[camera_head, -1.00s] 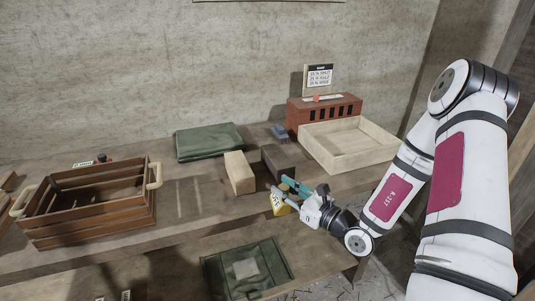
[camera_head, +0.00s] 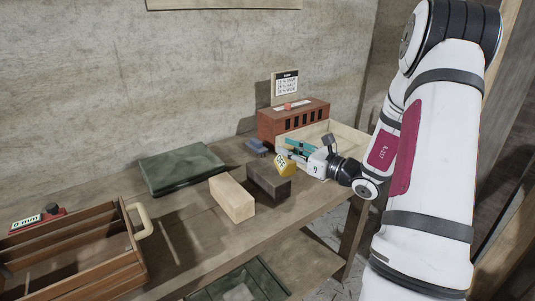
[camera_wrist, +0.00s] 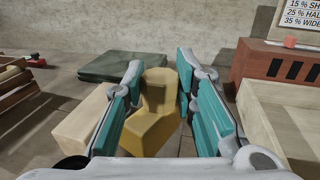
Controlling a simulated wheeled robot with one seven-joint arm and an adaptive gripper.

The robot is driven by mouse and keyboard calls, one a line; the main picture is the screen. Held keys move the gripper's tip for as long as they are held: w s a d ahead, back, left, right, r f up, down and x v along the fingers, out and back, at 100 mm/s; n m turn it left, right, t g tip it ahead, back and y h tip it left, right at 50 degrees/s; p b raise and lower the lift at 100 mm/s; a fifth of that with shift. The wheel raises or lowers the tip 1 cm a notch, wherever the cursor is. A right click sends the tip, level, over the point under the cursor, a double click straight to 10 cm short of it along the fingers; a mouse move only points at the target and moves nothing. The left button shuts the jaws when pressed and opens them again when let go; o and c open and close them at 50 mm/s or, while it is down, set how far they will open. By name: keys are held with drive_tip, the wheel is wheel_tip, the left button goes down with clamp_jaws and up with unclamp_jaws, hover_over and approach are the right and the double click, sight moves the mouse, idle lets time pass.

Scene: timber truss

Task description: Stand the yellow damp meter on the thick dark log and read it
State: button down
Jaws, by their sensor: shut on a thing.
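The yellow damp meter (camera_head: 284,164) is in my gripper (camera_head: 290,152), whose teal-padded fingers are on both sides of it. It shows by the right end of the thick dark log (camera_head: 266,186), at about the height of its top. I cannot tell whether it touches the log. In the wrist view the meter (camera_wrist: 152,122) sits between the two fingers (camera_wrist: 160,90) with its plain yellow back toward me, and the dark log is hidden. A light face with dark marks shows in the head view, too small to read.
A pale timber block (camera_head: 232,198) lies left of the log.

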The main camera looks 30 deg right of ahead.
drive_tip(key=w+f, duration=0.1)
drive_tip(key=w, duration=0.2)
drive_tip(key=w+f, duration=0.1)
drive_tip(key=w, duration=0.1)
drive_tip(key=w+f, duration=0.1)
drive_tip(key=w, duration=0.2)
drive_tip(key=shift+w+a+f, duration=0.25)
drive_tip(key=shift+w+f, duration=0.05)
drive_tip(key=shift+f, duration=0.35)
drive_tip(key=shift+f, duration=0.1)
drive_tip(key=shift+f, duration=0.15)
drive_tip(key=c, duration=1.3)
unclamp_jaws()
drive_tip(key=shift+c, duration=0.2)
drive_tip(key=shift+o, duration=0.2)
